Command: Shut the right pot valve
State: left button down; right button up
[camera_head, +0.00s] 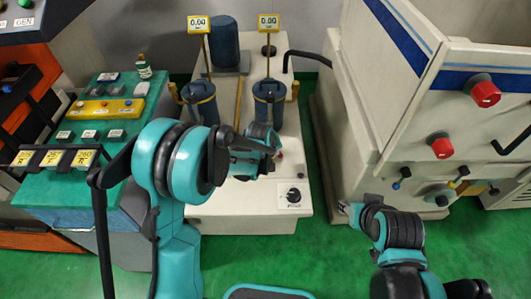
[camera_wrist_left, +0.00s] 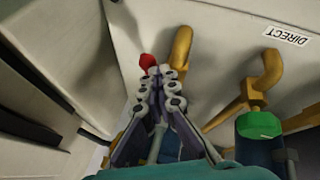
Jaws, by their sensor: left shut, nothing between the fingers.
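The right pot (camera_head: 269,104) is a dark blue cylinder on the white unit, below a gauge reading 0.00. A small orange fitting (camera_head: 294,91) sticks out at its right side; whether this is the valve, and its position, is unclear. My left gripper (camera_head: 274,140) is in front of the right pot, partly hidden by its own wrist. In the left wrist view its fingers (camera_wrist_left: 160,82) are shut and empty, beside a yellow handle (camera_wrist_left: 182,50) and a red knob (camera_wrist_left: 147,62). My right gripper (camera_head: 346,208) is low, right of the unit; its fingers are too small to judge.
The left pot (camera_head: 200,103) stands beside the right one, under its own 0.00 gauge. A second yellow handle (camera_wrist_left: 268,72) and a green cap (camera_wrist_left: 259,125) show in the wrist view. A large white machine (camera_head: 390,110) bounds the right side. Green floor lies in front.

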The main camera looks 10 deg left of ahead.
pick_arm(q)
jog(key=shift+w+d, duration=0.25)
jog(key=shift+d, duration=0.45)
jog(key=d+n, duration=0.1)
jog(key=w+n+y, duration=0.1)
jog(key=n, duration=0.1)
jog(key=shift+d, duration=0.35)
jog(key=shift+w+d+n+y, duration=0.35)
jog(key=shift+w+n, duration=0.2)
jog(key=shift+w, duration=0.15)
jog(key=shift+w+d+n+y, duration=0.3)
jog(key=shift+w+d+n, duration=0.15)
jog(key=shift+w, duration=0.25)
jog(key=shift+w+d+n+y, duration=0.35)
jog(key=shift+w+n, duration=0.25)
jog(key=shift+w, duration=0.2)
